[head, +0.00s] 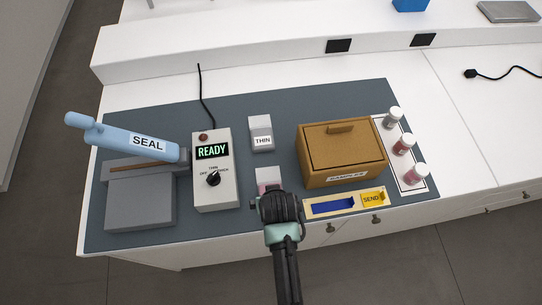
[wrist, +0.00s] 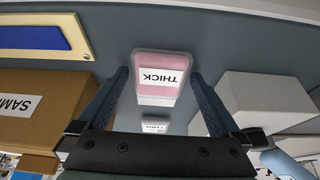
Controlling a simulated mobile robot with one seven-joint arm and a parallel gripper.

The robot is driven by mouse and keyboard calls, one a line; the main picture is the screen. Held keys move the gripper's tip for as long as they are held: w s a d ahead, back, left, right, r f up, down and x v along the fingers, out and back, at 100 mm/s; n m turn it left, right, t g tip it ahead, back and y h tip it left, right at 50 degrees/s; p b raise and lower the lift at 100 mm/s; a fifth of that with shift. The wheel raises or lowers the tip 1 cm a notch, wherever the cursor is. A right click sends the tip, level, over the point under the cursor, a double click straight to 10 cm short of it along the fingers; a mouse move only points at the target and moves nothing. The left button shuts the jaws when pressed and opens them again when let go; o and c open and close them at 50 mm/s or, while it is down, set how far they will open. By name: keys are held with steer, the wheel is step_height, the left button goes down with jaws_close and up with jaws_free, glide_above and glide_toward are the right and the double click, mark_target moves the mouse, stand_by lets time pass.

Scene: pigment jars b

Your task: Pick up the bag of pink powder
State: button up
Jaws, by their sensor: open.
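The bag of pink powder (head: 267,175) lies on the dark mat, partly hidden behind my gripper in the head view. In the wrist view the bag (wrist: 162,63) shows pink with a white label reading THICK. My gripper (head: 279,200) is over the mat's front part, close to the bag. In the wrist view my gripper (wrist: 160,77) is open, with one dark finger on each side of the bag's image and a gap to each. Nothing is held. I cannot tell how far the fingertips are above the bag.
A pale bag labelled THIN (head: 261,129) lies farther back. Left are a control box (head: 215,189) reading READY and a sealer (head: 138,203) with a blue SEAL lever. Right are a brown SAMPLES box (head: 341,157), several jars (head: 403,144) and a SEND tray (head: 318,207).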

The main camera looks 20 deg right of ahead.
steer(key=c, duration=1.1)
steer(key=shift+r, duration=0.15)
